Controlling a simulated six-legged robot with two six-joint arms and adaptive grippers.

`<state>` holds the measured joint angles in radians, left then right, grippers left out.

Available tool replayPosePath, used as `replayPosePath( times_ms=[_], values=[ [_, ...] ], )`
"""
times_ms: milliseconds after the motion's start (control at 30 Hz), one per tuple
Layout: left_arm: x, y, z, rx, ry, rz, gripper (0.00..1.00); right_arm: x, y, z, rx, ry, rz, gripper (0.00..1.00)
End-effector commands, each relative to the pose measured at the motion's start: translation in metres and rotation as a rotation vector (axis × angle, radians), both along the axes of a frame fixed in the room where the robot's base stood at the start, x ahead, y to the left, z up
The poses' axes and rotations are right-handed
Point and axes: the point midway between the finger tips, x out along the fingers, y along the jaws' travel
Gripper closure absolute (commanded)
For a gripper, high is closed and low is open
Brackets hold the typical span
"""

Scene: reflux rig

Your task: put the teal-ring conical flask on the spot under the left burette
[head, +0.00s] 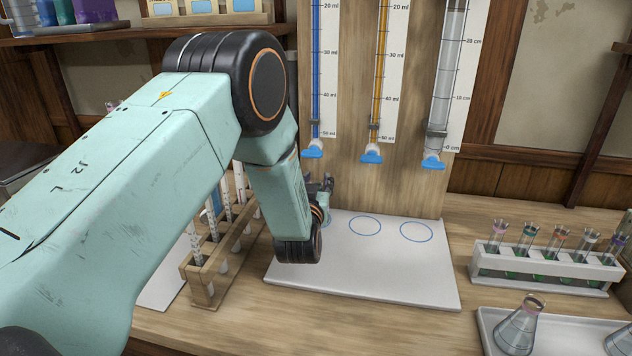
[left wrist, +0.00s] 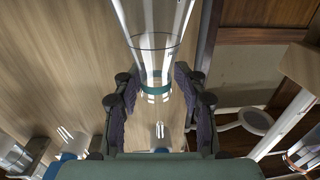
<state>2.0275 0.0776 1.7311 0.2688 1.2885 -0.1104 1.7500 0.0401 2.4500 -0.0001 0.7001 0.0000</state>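The teal-ring conical flask shows in the left wrist view, its teal ring (left wrist: 155,88) between the two fingers of my left gripper (left wrist: 158,82). The view is roughly upside down, with the flask's clear glass widening toward the top edge. The fingers flank the neck closely; I cannot tell whether they touch it. In the head view my left gripper (head: 326,187) is mostly behind my wrist, below the left burette (head: 316,70), and the flask is hidden. The left spot (head: 326,225) is mostly covered, so I cannot tell whether the flask stands on it. My right gripper is not in view.
The white board (head: 375,275) has two more blue circles (head: 365,226), (head: 416,232), both empty. A wooden rack (head: 206,288) of pipettes stands close left of my wrist. A test-tube rack (head: 545,275) and a tray (head: 487,322) with flasks (head: 518,330) are at right.

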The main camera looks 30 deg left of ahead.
Motion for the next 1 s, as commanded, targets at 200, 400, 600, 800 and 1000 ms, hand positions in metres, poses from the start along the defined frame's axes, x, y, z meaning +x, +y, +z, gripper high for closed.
replayPosePath(
  times_ms=[200, 400, 600, 800, 1000],
  values=[
    [-0.001, 0.0, -0.002, -0.001, 0.004, -0.001, 0.56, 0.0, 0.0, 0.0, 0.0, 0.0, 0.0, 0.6],
    [0.0, 0.0, 0.004, -0.001, 0.003, -0.001, 0.56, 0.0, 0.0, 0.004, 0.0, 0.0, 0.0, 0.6],
    [-0.029, -0.011, 0.004, 0.0, 0.005, -0.004, 0.56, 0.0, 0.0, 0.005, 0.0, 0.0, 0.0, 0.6],
    [-0.066, -0.024, 0.004, 0.001, 0.006, -0.004, 0.56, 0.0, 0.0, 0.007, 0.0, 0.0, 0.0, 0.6],
    [-0.098, -0.034, 0.004, 0.002, 0.005, -0.003, 0.56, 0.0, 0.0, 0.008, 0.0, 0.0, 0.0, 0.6]
  ],
)
